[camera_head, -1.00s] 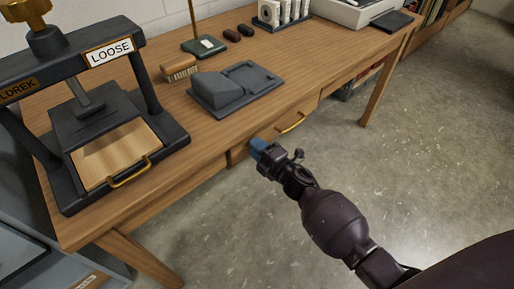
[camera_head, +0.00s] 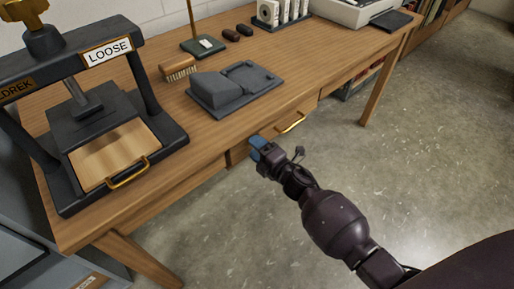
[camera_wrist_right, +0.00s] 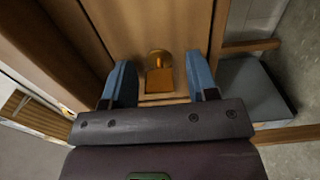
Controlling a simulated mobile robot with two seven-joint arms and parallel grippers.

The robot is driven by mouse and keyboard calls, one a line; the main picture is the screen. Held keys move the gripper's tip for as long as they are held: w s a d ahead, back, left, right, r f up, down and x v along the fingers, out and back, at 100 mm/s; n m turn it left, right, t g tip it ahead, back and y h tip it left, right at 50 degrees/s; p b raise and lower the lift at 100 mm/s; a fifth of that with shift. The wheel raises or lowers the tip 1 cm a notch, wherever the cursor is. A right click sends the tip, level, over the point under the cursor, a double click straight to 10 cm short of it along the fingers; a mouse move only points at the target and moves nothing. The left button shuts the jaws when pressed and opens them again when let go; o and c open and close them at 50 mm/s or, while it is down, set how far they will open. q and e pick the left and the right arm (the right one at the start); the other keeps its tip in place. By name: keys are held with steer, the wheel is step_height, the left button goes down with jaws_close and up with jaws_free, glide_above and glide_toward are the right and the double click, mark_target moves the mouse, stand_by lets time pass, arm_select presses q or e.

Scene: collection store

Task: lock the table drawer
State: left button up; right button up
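The wooden table (camera_head: 215,130) has a drawer with a brass handle (camera_head: 292,122) on its front edge. The drawer looks closed, with its front about flush. My right gripper (camera_head: 259,147) is at the table front, just left of the handle. In the right wrist view, the right gripper (camera_wrist_right: 161,85) has its two blue fingers apart. A small brass key or knob (camera_wrist_right: 158,75) on the wooden front shows between them, with a gap on each side. In the head view the gripper hides this brass piece. My left gripper is not in view.
A dark press (camera_head: 110,125) with a "LOOSE" sign stands at the table's left end. A grey block-like stand (camera_head: 235,90), a brush (camera_head: 178,68) and a small dark tray (camera_head: 203,47) lie on the top. The floor (camera_head: 440,130) in front is clear.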

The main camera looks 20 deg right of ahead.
steer(key=shift+s+d, duration=0.2)
steer(key=shift+s, duration=0.35)
arm_select(q)
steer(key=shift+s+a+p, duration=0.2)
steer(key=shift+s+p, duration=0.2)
steer(key=shift+p, duration=0.3)
arm_select(e)
steer(key=v, duration=0.9)
steer(key=shift+s, duration=0.3)
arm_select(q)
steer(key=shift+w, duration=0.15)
arm_select(e)
steer(key=shift+d, duration=0.1)
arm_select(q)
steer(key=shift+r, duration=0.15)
arm_select(e)
steer(key=shift+r, duration=0.1)
